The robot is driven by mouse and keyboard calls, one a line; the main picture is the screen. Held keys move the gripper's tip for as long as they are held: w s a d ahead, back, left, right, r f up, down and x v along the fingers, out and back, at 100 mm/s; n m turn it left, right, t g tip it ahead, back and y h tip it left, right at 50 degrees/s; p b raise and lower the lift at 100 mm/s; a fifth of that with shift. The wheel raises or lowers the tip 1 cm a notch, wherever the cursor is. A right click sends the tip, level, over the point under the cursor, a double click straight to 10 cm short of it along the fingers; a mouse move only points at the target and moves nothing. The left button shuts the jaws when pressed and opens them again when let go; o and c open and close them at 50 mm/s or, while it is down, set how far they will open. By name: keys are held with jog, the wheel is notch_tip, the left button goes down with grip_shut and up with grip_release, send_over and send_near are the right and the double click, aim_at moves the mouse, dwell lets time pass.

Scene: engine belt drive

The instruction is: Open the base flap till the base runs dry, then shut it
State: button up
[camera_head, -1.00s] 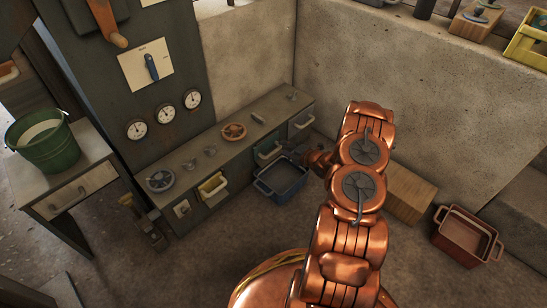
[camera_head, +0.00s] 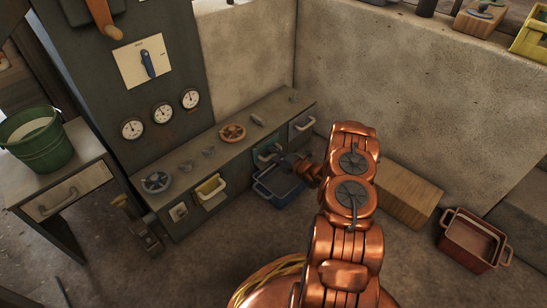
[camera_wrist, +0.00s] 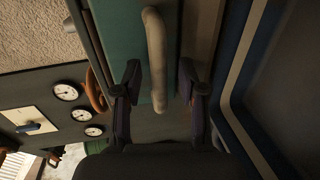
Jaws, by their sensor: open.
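A teal flap (camera_head: 266,150) with a pale bar handle is on the front of the low grey bench, above a blue tray (camera_head: 284,203). Which flap is the base flap is not marked legibly. The teal flap (camera_wrist: 134,30) fills the upper middle of the wrist view, and its handle (camera_wrist: 155,60) lies between my gripper's fingers. My gripper (camera_wrist: 158,88) is open, one finger on each side of the handle, with gaps visible. In the head view my gripper (camera_head: 290,164) is in front of the teal flap, partly covering it and the tray. The blue tray's rim (camera_wrist: 245,70) shows at right in the wrist view.
A yellow flap (camera_head: 211,191) and a grey flap (camera_head: 303,123) flank the teal one. Handwheels (camera_head: 232,132) sit on the bench top. A wooden block (camera_head: 408,196) and a red tray (camera_head: 473,240) are on the floor at right. A green bucket (camera_head: 40,145) stands at left.

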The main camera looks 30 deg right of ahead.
jog(key=shift+w, duration=0.25)
grip_shut()
dwell(0.6)
